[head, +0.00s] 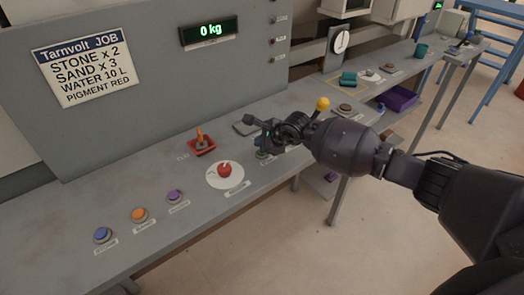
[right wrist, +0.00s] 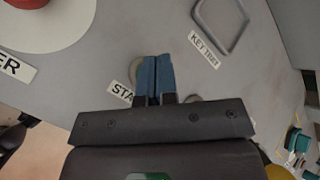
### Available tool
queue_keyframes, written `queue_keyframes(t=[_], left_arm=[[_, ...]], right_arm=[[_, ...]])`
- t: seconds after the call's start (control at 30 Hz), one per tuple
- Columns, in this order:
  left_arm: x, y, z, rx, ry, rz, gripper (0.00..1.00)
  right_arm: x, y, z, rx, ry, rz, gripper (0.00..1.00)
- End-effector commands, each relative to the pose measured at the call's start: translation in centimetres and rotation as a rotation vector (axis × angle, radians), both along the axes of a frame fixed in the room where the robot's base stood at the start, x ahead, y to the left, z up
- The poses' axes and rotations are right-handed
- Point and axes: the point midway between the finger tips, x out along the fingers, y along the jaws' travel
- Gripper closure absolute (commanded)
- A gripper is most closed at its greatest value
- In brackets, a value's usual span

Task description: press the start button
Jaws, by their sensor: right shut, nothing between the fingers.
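The start button shows in the right wrist view as a grey round base (right wrist: 137,68) beside a label that reads "STA" (right wrist: 121,92), the rest hidden. My right gripper (right wrist: 156,62) is shut, with its blue fingertips together and nothing between them. The fingertips overlap the button's base in that view; I cannot tell whether they touch it. In the head view my right gripper (head: 262,146) points down over the front right of the console, hiding most of the button. My left gripper is not in view.
Left of it are a red knob (head: 224,170) on a white dial and a red-based lever (head: 201,144). Blue (head: 102,235), orange (head: 139,214) and purple (head: 175,196) buttons line the front. The key tray (right wrist: 222,25) lies close by. The display (head: 209,31) reads 0 kg.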

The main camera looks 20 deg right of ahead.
Motion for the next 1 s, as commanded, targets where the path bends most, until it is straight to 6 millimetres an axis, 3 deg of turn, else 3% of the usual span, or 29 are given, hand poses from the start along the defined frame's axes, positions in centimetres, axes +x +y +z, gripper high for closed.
queue_keyframes(t=[1.0], left_arm=[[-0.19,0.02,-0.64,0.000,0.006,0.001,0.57]], right_arm=[[-0.01,0.00,-0.85,-0.001,0.001,0.000,1.00]])
